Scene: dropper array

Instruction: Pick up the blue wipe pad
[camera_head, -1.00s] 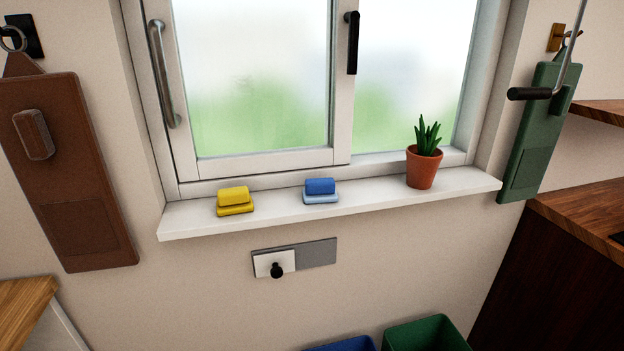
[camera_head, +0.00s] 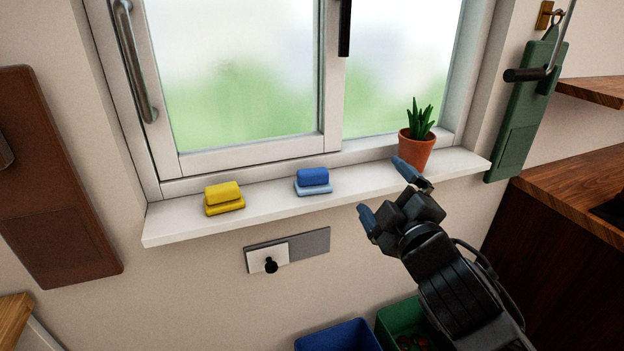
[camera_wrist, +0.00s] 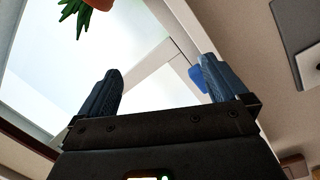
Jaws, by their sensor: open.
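The blue wipe pad (camera_head: 313,181) lies on the white windowsill, with a darker blue block on a light blue base. In the wrist view part of the blue pad (camera_wrist: 197,78) shows beside the right finger, which hides some of it. My gripper (camera_head: 384,190) is open and empty. It is to the right of the blue pad in the head view, in front of the sill and apart from the pad. Both fingers also show in the wrist view (camera_wrist: 155,88), spread wide.
A yellow pad (camera_head: 224,198) lies left of the blue one on the windowsill (camera_head: 270,204). A potted plant (camera_head: 416,152) stands on the sill, close behind my gripper in the picture. A sliding plate with a black knob (camera_head: 271,265) is below. Blue (camera_head: 340,337) and green bins are lower down.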

